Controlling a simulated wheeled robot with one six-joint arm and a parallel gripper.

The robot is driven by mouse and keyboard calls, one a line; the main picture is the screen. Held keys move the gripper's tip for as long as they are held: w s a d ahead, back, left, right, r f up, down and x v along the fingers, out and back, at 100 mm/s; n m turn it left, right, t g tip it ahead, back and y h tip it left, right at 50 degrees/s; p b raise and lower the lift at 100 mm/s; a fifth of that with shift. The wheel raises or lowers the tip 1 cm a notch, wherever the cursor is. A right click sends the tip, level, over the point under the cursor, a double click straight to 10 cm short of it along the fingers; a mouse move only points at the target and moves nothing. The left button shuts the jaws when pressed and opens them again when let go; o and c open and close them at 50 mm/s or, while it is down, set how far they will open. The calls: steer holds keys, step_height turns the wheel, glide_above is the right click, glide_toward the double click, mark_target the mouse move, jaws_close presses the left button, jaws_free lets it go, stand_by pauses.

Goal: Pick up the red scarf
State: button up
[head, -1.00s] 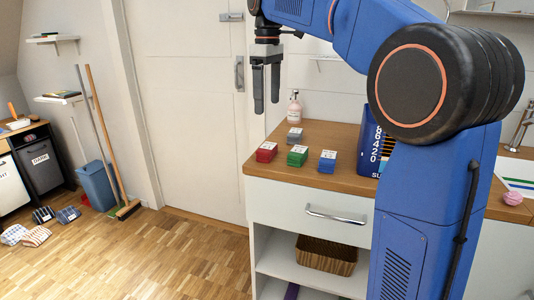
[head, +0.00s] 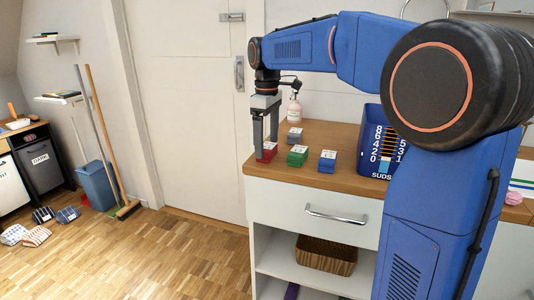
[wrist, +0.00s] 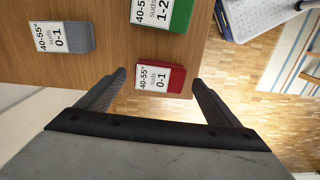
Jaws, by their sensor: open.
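The red scarf (head: 268,151) is a small folded red stack with a white label, at the left front corner of the wooden counter (head: 345,181). In the wrist view the red scarf (wrist: 170,78) lies between the two fingers, its label reading 40-55°, suds 0-1. My gripper (head: 266,146) points down over the red scarf with its fingers apart and nothing held. In the wrist view my gripper (wrist: 160,80) has one finger on each side of the scarf. I cannot tell how far the fingertips are above the counter.
Close by on the counter are a green folded stack (head: 297,157), a blue one (head: 327,164) and a grey one (head: 295,136). A soap bottle (head: 294,107) and a blue suds box (head: 380,143) stand behind. A closed drawer (head: 312,207) is below.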

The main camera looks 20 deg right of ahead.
steer(key=shift+f, duration=1)
steer(key=c, duration=1.2)
steer(key=shift+o, duration=0.2)
